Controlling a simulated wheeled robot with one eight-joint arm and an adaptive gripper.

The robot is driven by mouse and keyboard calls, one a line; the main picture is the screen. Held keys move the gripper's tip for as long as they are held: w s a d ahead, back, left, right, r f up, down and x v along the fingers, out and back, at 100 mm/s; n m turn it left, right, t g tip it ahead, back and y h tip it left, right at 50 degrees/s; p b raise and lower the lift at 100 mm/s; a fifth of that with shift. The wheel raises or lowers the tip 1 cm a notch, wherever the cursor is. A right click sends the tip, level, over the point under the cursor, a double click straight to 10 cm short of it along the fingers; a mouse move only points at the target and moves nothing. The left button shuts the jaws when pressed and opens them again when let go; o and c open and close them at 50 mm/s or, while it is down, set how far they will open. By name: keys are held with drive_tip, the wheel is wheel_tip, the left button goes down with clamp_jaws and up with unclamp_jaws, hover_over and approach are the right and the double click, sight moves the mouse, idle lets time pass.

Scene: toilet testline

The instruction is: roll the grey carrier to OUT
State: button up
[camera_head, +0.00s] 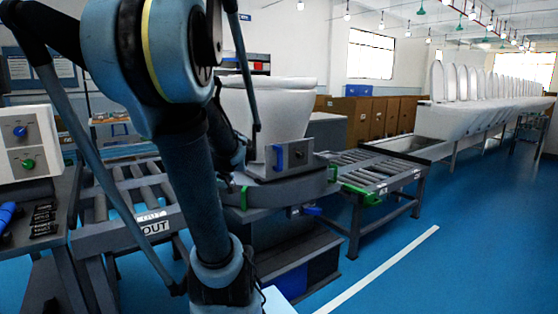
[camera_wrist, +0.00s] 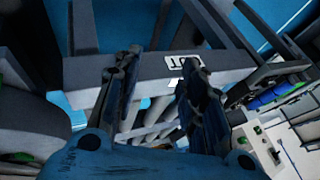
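The grey carrier (camera_head: 300,156) is a block-like base with a blue front part, under a white toilet (camera_head: 275,105). It sits on the round grey turntable (camera_head: 290,193) between two roller tracks. The OUT roller track (camera_head: 125,190) is to its left, with the OUT label (camera_head: 154,227) on its end beam; the label (camera_wrist: 184,62) also shows in the wrist view. My gripper (camera_wrist: 155,78) has its two fingers apart with nothing between them, over the OUT beam. My gripper cannot be made out in the head view. My arm hides part of the toilet, turntable and OUT track.
A right roller track (camera_head: 375,172) leads toward a line of white toilets (camera_head: 465,110). A control box (camera_head: 22,145) with blue and green knobs stands at the left, above a bench with small tools (camera_head: 42,215). Blue floor (camera_head: 430,270) is clear at the front right.

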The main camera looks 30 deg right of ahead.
drive_tip(key=w+d+r+t+y, duration=0.1)
drive_tip(key=w+d+r+t, duration=0.15)
drive_tip(key=d, duration=0.45)
drive_tip(key=w+d+r+t, duration=0.1)
drive_tip(key=w+d, duration=0.2)
drive_tip(key=d, duration=0.4)
drive_tip(key=w+d+r+t+y, duration=0.1)
drive_tip(key=w+d+t, duration=0.15)
drive_tip(key=d, duration=0.45)
drive_tip(key=s+d+r+n+t+h, duration=0.15)
drive_tip(key=d+t, duration=0.25)
drive_tip(key=d, duration=1)
drive_tip(key=n+t, duration=0.1)
drive_tip(key=t, duration=0.2)
approach(280, 166)
drive_tip(key=s+d+r, duration=0.2)
drive_tip(key=s+r, duration=0.2)
drive_tip(key=s, duration=0.2)
drive_tip(key=shift+h, duration=0.45)
drive_tip(key=x, duration=1.7)
drive_tip(key=shift+w+r, duration=0.1)
drive_tip(key=shift+r, duration=0.05)
clamp_jaws()
